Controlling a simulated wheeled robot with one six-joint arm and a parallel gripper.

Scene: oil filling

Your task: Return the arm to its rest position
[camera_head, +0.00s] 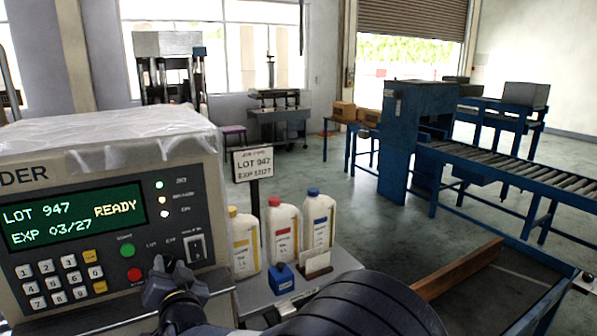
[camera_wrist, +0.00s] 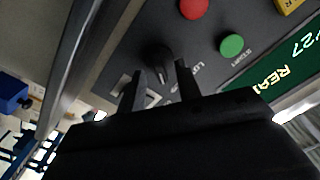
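My gripper (camera_head: 170,272) is in front of the lower right of the coder's control panel, with my dark arm reaching in from the bottom. In the wrist view, the two fingers of my gripper (camera_wrist: 161,72) are apart, with nothing seen held between them. A black knob (camera_wrist: 159,54) on the panel lies just beyond the fingertips; I cannot tell whether they touch it. The coder (camera_head: 110,175) has a green display (camera_head: 72,215) reading LOT 947, EXP 03/27 and READY. Its green button (camera_head: 128,249) and red button (camera_head: 134,274) show left of my gripper.
A sign (camera_head: 252,163) reads LOT 947, EXP 12/27. Yellow-, red- and blue-capped bottles (camera_head: 283,235) stand right of the coder, behind a small blue block (camera_head: 281,278). A brown wooden bar (camera_head: 460,268) lies at lower right. A roller conveyor (camera_head: 510,170) stands farther back.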

